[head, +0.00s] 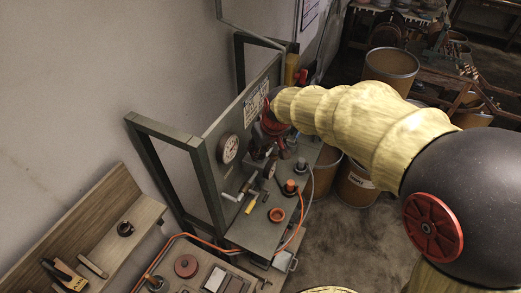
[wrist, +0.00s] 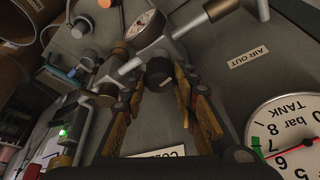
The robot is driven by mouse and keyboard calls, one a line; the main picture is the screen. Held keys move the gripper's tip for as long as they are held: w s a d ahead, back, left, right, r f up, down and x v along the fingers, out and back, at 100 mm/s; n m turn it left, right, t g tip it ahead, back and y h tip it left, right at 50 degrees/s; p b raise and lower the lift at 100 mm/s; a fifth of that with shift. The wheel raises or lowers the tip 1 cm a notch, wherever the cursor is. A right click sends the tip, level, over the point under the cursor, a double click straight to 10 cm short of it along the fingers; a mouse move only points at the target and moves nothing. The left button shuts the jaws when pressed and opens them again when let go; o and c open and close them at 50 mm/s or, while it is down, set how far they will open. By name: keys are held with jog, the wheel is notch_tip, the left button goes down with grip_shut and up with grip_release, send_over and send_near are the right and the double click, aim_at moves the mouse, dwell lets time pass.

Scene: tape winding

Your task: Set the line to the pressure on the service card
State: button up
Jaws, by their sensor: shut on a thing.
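In the wrist view my gripper (wrist: 160,82) has its two fingers on either side of a dark round knob (wrist: 159,69) and is shut on it. The knob sits on a pipe fitting below a small round gauge (wrist: 146,26), whose reading is too small to tell. A large white gauge marked TANK and bar (wrist: 290,140) shows upside down at the lower right, with a red needle and a green mark. In the head view my gripper (head: 270,127) is at the grey panel. A yellowish printed card (head: 256,103) is on the panel behind it; its text is unreadable.
In the head view the tank gauge (head: 228,148) is left of my gripper. A yellow-handled part (head: 251,204) and an orange hose (head: 300,225) are below. An AIR OUT label (wrist: 248,57) shows in the wrist view. Drums (head: 391,68) stand behind my arm.

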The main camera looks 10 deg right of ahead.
jog(key=o, duration=1.1)
jog(key=shift+o, duration=0.2)
jog(key=v, duration=1.2)
jog(key=shift+f, duration=0.1)
dwell(0.4)
